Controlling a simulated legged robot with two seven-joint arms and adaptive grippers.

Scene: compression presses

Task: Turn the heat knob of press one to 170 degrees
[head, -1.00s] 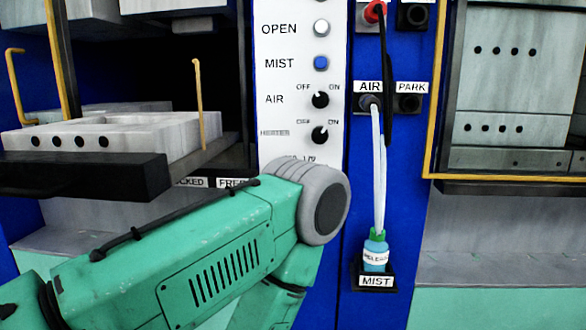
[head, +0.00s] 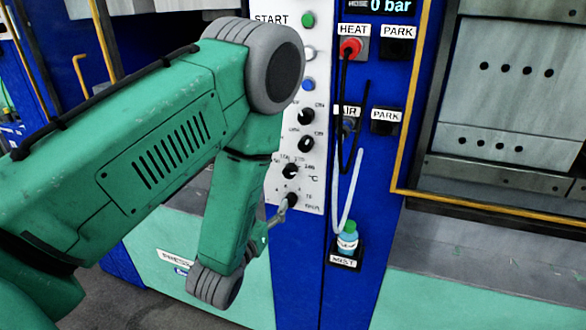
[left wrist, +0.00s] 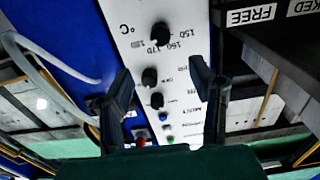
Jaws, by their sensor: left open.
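The heat knob (head: 290,170) is a black dial marked °C low on the white control panel (head: 313,180) of the press at left. In the left wrist view the heat knob (left wrist: 160,32) appears upside down, with 150, 160 and 170 printed by it. I cannot tell exactly where its pointer is set. My left gripper (head: 278,214) is below and left of the heat knob in the head view, partly hidden by my own arm. In the left wrist view my left gripper (left wrist: 161,70) is open and empty, its fingers spread before the panel. My right gripper is not in view.
Another black knob (head: 291,200) sits just below the heat knob, close to my fingers. Air (head: 306,116) and heater (head: 306,143) knobs are above. A red plug (head: 350,48), hanging hoses and a mist bottle (head: 347,238) are to the right.

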